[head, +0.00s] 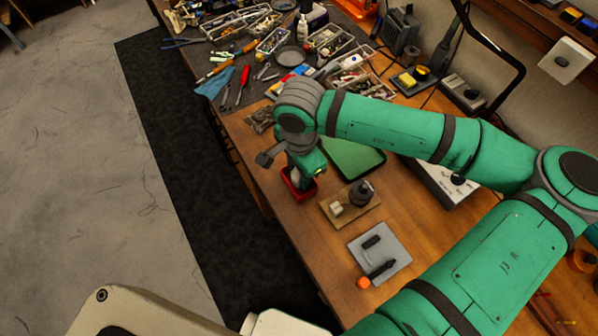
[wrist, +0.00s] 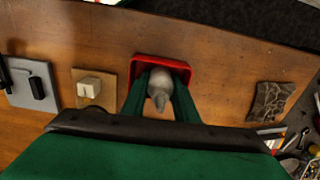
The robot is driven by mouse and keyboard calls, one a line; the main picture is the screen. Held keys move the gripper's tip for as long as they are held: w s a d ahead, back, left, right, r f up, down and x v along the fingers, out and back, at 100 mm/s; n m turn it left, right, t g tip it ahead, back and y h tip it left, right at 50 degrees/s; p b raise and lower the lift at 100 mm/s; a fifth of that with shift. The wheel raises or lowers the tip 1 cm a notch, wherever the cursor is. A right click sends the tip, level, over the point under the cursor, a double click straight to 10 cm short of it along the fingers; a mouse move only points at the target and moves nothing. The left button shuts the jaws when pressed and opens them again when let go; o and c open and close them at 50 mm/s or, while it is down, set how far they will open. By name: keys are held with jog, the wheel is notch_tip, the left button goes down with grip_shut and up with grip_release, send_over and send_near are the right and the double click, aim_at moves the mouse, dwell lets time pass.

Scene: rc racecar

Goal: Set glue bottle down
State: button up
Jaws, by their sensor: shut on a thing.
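The glue bottle (wrist: 160,84) is pale grey with a narrow nozzle pointing toward the wrist camera. My gripper (wrist: 162,94) is shut on it, with one green finger on each side. The bottle is over or in a small red tray (wrist: 176,64), whose rim surrounds it in the wrist view; whether its base touches the tray floor cannot be told. In the head view my gripper (head: 302,172) points down into the red tray (head: 286,184) near the bench's left edge, and hides most of the bottle.
A green mat (head: 356,160) lies right of the tray. A wooden board with a dark knob and pale block (head: 338,208) and a grey plate (head: 366,262) lie nearer. Tools and bins crowd the far bench. Bare wood (head: 290,222) lies in front of the tray.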

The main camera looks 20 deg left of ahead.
jog(key=shift+s+d+f, duration=0.1)
jog(key=shift+d, duration=0.05)
jog(key=o, duration=0.8)
notch_tip(320, 180, up, 12)
jog(key=shift+r, duration=0.15)
dwell(0.5)
